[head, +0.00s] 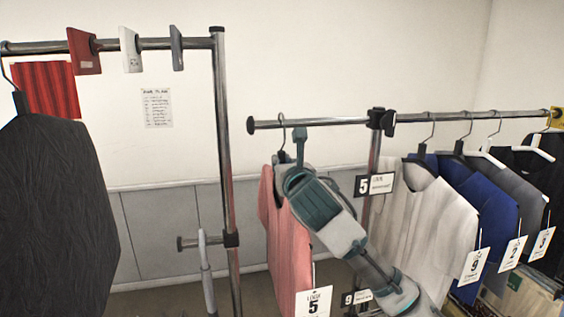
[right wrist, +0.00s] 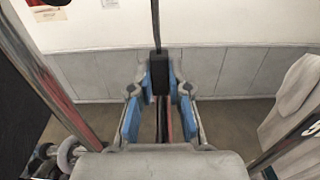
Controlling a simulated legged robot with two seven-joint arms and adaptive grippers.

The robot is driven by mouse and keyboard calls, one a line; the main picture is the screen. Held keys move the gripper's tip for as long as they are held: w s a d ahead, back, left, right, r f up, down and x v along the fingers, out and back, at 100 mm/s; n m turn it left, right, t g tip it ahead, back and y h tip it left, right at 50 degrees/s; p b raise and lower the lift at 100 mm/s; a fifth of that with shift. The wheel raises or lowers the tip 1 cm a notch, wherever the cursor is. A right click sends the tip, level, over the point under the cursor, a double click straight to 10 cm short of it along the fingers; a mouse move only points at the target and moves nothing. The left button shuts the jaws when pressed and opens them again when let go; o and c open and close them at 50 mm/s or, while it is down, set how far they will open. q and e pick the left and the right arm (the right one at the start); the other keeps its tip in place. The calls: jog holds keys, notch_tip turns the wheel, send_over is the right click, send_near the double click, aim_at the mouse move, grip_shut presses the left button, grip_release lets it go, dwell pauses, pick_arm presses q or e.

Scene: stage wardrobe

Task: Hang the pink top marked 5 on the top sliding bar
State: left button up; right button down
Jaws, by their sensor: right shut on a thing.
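The pink top (head: 285,235) hangs upright from a hanger with a white tag marked 5 (head: 314,303). My right gripper (head: 291,160) is shut on the hanger's dark neck block (right wrist: 160,73), just above the top's collar. The hanger's hook (head: 282,128) is at the free left end of the top sliding bar (head: 325,122). It overlaps the bar in the head view; I cannot tell whether it rests on it. In the right wrist view, a thin pink edge of the top (right wrist: 169,125) shows between the blue finger pads. My left gripper is not in view.
A cream top (head: 425,225), blue top (head: 482,215) and other garments hang right of the bar's black clamp (head: 380,120). A sign marked 5 (head: 375,184) is on the post. A dark garment (head: 55,200) hangs left, near a chrome upright (head: 224,150).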

jog(key=shift+f, duration=0.4)
jog(key=c, duration=1)
grip_release()
jog(key=shift+c, duration=0.2)
jog(key=shift+s, duration=0.1)
